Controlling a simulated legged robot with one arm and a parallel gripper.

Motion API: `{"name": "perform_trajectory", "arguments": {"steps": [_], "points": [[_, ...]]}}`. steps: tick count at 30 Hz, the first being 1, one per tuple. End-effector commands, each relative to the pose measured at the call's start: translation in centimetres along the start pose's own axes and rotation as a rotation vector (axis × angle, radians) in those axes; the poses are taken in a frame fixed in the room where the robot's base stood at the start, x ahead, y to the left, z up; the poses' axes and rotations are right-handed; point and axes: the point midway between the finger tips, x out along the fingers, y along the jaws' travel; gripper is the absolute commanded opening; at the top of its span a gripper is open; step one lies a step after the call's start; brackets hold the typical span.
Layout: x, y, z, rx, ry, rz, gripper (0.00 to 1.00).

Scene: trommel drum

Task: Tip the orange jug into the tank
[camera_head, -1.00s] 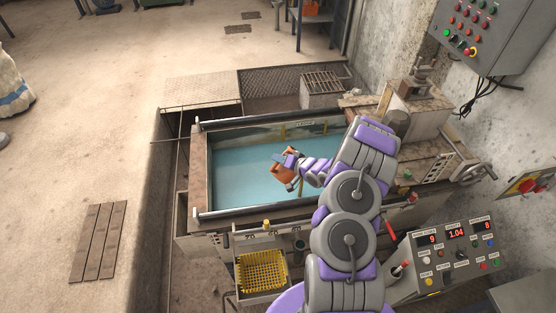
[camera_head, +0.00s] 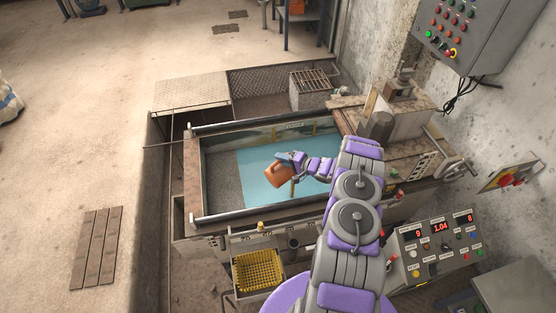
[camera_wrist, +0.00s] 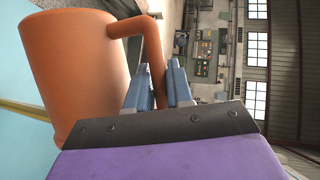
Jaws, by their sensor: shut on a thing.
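The orange jug (camera_head: 276,177) hangs over the tank (camera_head: 190,172), near the middle of its opening, in the head view. My gripper (camera_head: 284,158) is shut on the jug's handle. In the wrist view the jug (camera_wrist: 75,65) fills the upper left, and its handle (camera_wrist: 155,65) passes between the two blue-grey fingers of my gripper (camera_wrist: 160,88). Light blue (camera_head: 260,160) shows in the tank's middle and right part; its left strip (camera_head: 222,180) looks grey. The jug's mouth and contents are hidden, and I cannot tell its exact tilt.
A yellow basket (camera_head: 258,272) stands at the tank's front. A control panel (camera_head: 437,245) is at front right, and machinery with a handwheel (camera_head: 460,170) at the right end. A wall cabinet (camera_head: 470,35) is at upper right. The floor at left is mostly clear.

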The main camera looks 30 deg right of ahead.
Motion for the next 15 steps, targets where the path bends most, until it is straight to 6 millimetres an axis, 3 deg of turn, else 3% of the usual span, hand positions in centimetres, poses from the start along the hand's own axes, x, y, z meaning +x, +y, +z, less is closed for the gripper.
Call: {"name": "perform_trajectory", "arguments": {"steps": [4,15], "points": [[-0.2,1.1,-1.2,0.08,-0.017,-0.036,0.0],[-1.0,1.2,-3.3,0.23,-0.05,-0.099,0.0]]}}
